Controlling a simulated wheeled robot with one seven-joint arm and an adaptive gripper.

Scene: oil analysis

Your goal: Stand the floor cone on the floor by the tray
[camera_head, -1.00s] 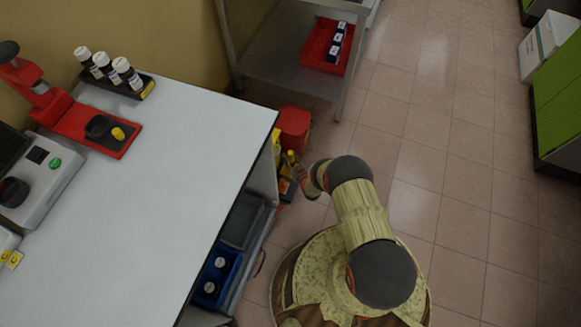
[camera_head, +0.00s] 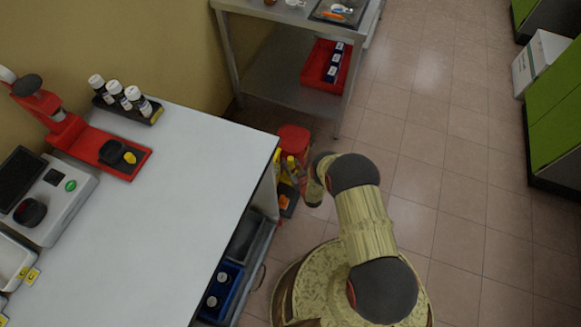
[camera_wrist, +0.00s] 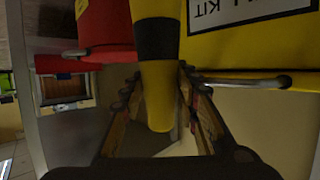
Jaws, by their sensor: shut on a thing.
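The floor cone (camera_wrist: 157,95) is yellow with a black band. In the wrist view it stands between the fingers of my gripper (camera_wrist: 160,88), which is shut on it. In the head view, a small yellow piece, likely the cone (camera_head: 291,166), shows beside the end of my arm, low by the bench's far right corner. My gripper is partly hidden there. I cannot tell whether the cone touches the floor. A red tray (camera_head: 309,78) with blue-and-white boxes is on the steel table's lower shelf; I cannot tell if it is the task's tray.
A yellow bin (camera_wrist: 240,52) marked "KIT" and a red container (camera_wrist: 105,22) are close to the cone. The white bench (camera_head: 185,215) has an open drawer with a blue tray (camera_head: 232,273). The steel table (camera_head: 290,105) stands behind. Tiled floor (camera_head: 450,150) is clear to the right.

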